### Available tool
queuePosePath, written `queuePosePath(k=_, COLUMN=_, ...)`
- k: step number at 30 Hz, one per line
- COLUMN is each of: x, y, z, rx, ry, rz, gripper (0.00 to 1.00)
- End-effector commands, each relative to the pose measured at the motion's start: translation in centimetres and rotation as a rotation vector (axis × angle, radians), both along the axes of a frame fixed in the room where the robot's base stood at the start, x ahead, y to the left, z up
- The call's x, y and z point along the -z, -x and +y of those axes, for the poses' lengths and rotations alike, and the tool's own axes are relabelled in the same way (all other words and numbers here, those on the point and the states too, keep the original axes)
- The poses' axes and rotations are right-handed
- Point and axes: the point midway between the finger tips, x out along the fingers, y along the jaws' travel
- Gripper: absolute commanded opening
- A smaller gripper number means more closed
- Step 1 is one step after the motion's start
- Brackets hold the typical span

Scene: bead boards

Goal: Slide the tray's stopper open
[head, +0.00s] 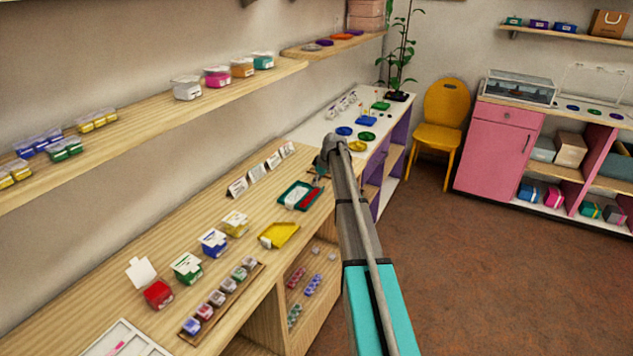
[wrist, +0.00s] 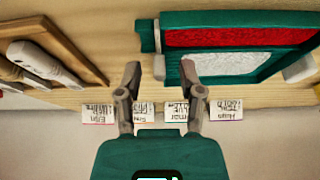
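The teal tray (wrist: 232,77) fills the upper right of the wrist view, with a red strip and a white speckled strip in it. It also shows on the wooden counter in the head view (head: 283,196). A small teal tab, probably the stopper (wrist: 147,36), juts from the tray's left end in the wrist view. In the head view, my arm hides part of the gripper beside the tray.
Name cards (head: 256,172) stand along the wall behind the tray. A wooden board (wrist: 50,45) with pale tools lies left of my gripper in the wrist view. A yellow scoop-shaped tray (head: 280,235) and several small coloured boxes stand nearer on the counter (head: 150,240).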

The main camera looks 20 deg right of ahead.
Motion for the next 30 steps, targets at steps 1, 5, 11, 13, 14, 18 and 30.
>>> queuePosePath(k=1, x=0.0, y=0.0, z=0.0, rx=0.000, ry=0.000, rz=0.000, gripper=0.37)
queuePosePath(k=5, x=0.0, y=0.0, z=0.0, rx=0.000, ry=0.000, rz=0.000, gripper=0.13)
queuePosePath(k=11, x=0.0, y=0.0, z=0.0, rx=0.000, ry=0.000, rz=0.000, gripper=0.00)
queuePosePath(k=13, x=0.0, y=0.0, z=0.0, rx=0.000, ry=0.000, rz=0.000, gripper=0.00)
queuePosePath(k=14, x=0.0, y=0.0, z=0.0, rx=0.000, ry=0.000, rz=0.000, gripper=0.00)
queuePosePath(k=18, x=0.0, y=-0.3, z=0.2, rx=-0.001, ry=0.000, rz=0.000, gripper=0.00)
queuePosePath(k=30, x=0.0, y=-2.3, z=1.8, rx=0.000, ry=-0.001, rz=0.001, gripper=0.00)
